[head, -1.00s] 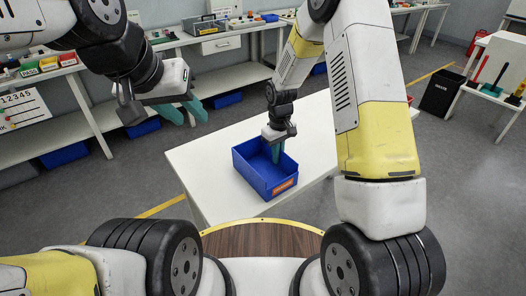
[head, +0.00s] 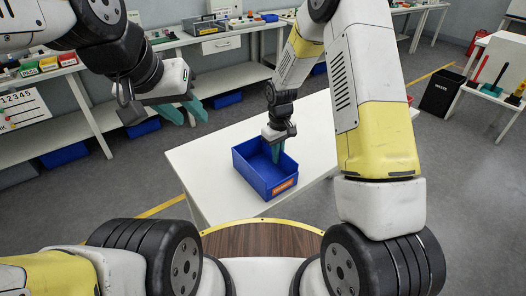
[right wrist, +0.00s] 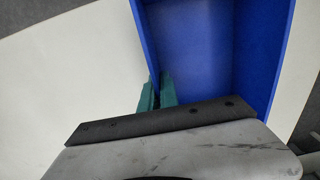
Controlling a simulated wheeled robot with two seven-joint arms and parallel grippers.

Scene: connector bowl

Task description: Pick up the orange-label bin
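The blue open-topped bin with an orange label (head: 267,185) stands on the white table in the head view. It looks empty, and its label faces the near right. My right gripper (head: 277,153) points down at the bin's far right wall. In the right wrist view the bin's blue wall (right wrist: 215,50) runs down between the two teal fingers (right wrist: 158,94), one inside and one outside. The fingers are close together on this wall. My left gripper (head: 196,111) is open and empty, raised at the upper left, away from the bin.
The white table (head: 205,160) has bare room left of the bin. Shelving (head: 190,85) with several blue bins stands behind. A dark waste bin (head: 440,92) stands on the floor at the right. A small red item shows at the table's right edge, partly hidden by my right arm.

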